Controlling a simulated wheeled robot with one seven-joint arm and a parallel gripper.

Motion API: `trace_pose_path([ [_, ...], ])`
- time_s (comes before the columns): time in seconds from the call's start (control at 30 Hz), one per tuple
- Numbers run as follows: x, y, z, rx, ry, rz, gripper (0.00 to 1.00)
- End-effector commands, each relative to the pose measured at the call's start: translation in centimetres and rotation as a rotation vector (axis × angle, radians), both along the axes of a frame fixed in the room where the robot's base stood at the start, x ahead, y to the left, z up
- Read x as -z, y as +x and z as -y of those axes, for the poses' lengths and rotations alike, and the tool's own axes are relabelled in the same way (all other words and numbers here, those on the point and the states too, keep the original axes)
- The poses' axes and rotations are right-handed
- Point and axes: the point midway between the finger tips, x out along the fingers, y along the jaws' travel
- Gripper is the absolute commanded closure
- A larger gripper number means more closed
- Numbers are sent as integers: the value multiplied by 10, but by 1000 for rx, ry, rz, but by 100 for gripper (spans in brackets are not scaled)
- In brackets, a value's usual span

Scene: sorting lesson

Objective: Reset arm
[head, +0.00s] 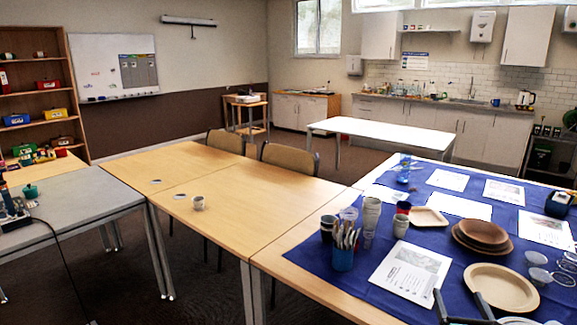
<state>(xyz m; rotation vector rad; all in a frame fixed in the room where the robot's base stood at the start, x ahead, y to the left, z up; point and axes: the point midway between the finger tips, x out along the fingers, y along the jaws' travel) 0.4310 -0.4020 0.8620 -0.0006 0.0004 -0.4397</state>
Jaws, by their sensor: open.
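My gripper (461,302) shows at the bottom edge, right of centre, as two dark fingers spread apart with nothing between them. It is in front of the table with the blue cloth (345,284), over the cloth's near part in the picture. The right finger overlaps the near edge of a round tan plate (502,287). Its height above the cloth cannot be told. The rest of my arm is out of the picture.
Stacked brown plates (482,237), printed sheets (411,269), cups (371,214) and a blue utensil holder (342,258) crowd the cloth. A white table (380,130) behind is clear.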

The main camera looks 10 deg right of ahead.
Motion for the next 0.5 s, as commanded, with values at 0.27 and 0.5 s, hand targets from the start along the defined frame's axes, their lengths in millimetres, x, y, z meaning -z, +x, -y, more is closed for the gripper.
trace_pose_path([
  [0.27,-7,32,-38,-127,-155,-135,14],
  [0.5,-14,67,-97,-316,-396,-311,14],
])
